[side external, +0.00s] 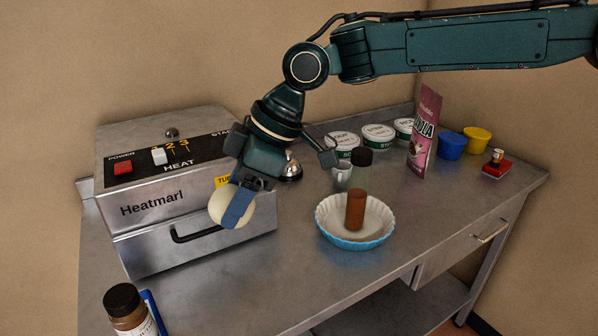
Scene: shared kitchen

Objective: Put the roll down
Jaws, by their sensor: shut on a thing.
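The roll (216,207) is a pale, cream-coloured rounded thing. My gripper (238,208) is shut on it and holds it in front of the grey Heatmarl heating box, close to its black drawer handle. One blue finger covers part of the roll. The roll appears to be above the metal table (270,275), but the exact height is hard to tell. The other finger is mostly hidden behind the roll.
The Heatmarl box (150,225) stands at the left. Tubs (378,137), a pouch (424,135) and cups (451,145) line the back. The front centre table is clear.

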